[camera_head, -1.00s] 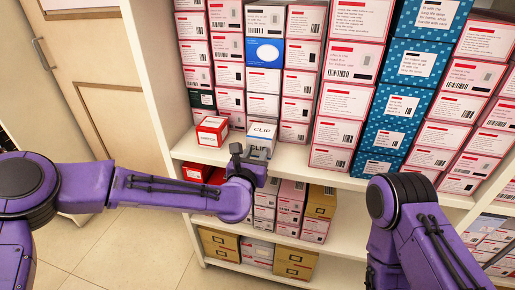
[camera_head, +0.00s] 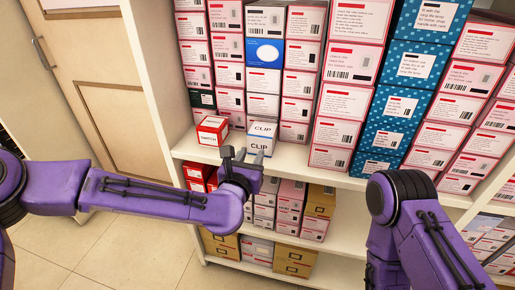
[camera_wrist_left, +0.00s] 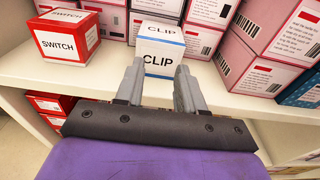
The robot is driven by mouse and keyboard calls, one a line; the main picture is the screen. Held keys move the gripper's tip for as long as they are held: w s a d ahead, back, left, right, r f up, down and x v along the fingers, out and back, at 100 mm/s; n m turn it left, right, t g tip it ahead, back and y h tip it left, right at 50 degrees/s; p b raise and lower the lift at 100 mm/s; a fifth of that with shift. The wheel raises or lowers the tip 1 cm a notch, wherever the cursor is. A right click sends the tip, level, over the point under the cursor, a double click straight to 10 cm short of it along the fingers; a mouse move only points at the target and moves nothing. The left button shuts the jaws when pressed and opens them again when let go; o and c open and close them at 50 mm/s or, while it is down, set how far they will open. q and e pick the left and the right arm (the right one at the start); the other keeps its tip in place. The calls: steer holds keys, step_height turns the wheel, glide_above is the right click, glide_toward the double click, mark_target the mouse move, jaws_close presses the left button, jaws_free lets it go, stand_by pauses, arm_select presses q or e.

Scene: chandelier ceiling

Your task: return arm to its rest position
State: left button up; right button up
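My left gripper (camera_head: 243,159) is in front of the shelf edge, with its two fingers apart and nothing between them. In the left wrist view the open fingers (camera_wrist_left: 160,88) point at the white CLIP box (camera_wrist_left: 160,47), with a gap between them and the box. The CLIP box (camera_head: 261,137) stands upright on the shelf, just beyond the fingertips. The red and white SWITCH box (camera_head: 212,131) stands to its left. My right arm comes in at the lower right; its gripper is out of view.
The shelf board (camera_head: 318,172) has bare room to the right of the CLIP box. Stacks of pink boxes (camera_head: 345,100) and blue boxes (camera_head: 395,115) fill the back. A lower shelf (camera_head: 340,235) holds more boxes. Open floor (camera_head: 110,250) lies to the left.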

arm_select(q)
steer(key=f+b+v, duration=0.1)
steer(key=v, duration=1)
steer(key=shift+b, duration=0.3)
steer(key=shift+s, duration=0.1)
steer(key=s+a+f+m+g+y+p, duration=0.1)
steer(key=s+a+f+m+g, duration=0.2)
steer(key=f+m, duration=0.45)
steer(key=s+a+f+m+g+y+p, duration=0.1)
steer(key=s+a+f+m+g+p, duration=0.15)
steer(key=f+m, duration=0.45)
steer(key=s+a+f+m+g+y, duration=0.1)
steer(key=s+a+f+m+g, duration=0.25)
steer(key=f, duration=0.55)
steer(key=s+a+f+m+g+y+p, duration=0.2)
steer(key=s+a+f+m, duration=0.1)
steer(key=s+a, duration=0.5)
steer(key=s+a+f+m+g+y+p, duration=0.1)
steer(key=s+a+f+m+y+p, duration=0.2)
steer(key=s+a, duration=0.5)
steer(key=a+m, duration=0.1)
steer(key=a, duration=0.2)
steer(key=shift+a+m+g+y, duration=0.15)
steer(key=shift+m+g+y, duration=0.15)
steer(key=shift+m+g, duration=0.1)
